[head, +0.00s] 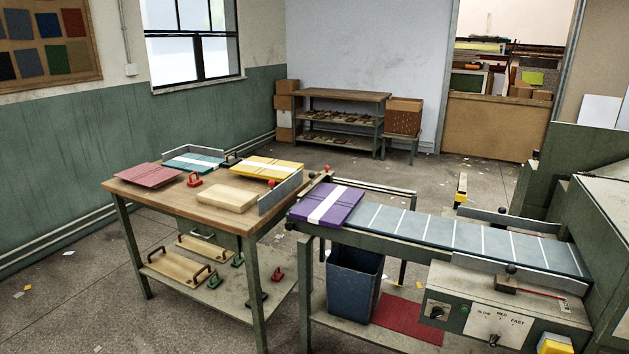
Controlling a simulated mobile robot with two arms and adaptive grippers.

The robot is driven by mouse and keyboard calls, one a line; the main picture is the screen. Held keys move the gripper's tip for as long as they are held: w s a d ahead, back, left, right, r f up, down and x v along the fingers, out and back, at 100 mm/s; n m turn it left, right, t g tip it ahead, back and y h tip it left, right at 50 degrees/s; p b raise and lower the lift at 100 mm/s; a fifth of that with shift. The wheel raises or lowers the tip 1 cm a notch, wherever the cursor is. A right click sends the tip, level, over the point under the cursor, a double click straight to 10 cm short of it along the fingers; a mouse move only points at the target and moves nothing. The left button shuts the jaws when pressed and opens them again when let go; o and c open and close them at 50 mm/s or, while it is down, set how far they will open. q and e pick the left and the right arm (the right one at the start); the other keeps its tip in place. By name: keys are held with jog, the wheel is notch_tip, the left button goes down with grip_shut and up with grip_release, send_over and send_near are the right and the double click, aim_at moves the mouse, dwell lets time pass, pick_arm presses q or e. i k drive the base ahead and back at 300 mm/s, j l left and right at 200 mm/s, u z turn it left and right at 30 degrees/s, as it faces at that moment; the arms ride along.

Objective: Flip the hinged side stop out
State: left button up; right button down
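The feeder (430,226) runs from the middle to the right, with a blue-grey belt crossed by white lines. A purple board stack (318,205) with a white band lies at its left end. A metal plate (281,192) stands upright at the table's right edge, beside the feeder's left end; a small red knob (271,183) is near it. Metal side rails run along the feeder's far side (525,220) and near side (525,275), each with a black knob. I cannot tell which piece is the hinged side stop. Neither of my grippers is in view.
A wooden table (150,192) holds red (150,175), teal (193,162) and yellow (266,168) boards and a wooden block (227,199). A blue bin (353,285) stands under the feeder. A control panel (495,318) is at front right. Floor behind the table is mostly clear.

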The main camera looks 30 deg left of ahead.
aim_at(278, 191)
jog(key=i+j, duration=0.15)
jog(key=j, duration=0.25)
jog(key=i+j, duration=0.1)
jog(key=j, duration=0.35)
jog(key=i+j, duration=0.15)
jog(key=j, duration=0.25)
jog(key=i+j, duration=0.1)
jog(key=j, duration=0.3)
jog(key=i+j, duration=0.15)
jog(key=j, duration=0.3)
jog(key=i+j, duration=0.1)
jog(key=j, duration=0.3)
jog(key=i+j, duration=0.15)
jog(key=j, duration=0.3)
jog(key=u, duration=0.05)
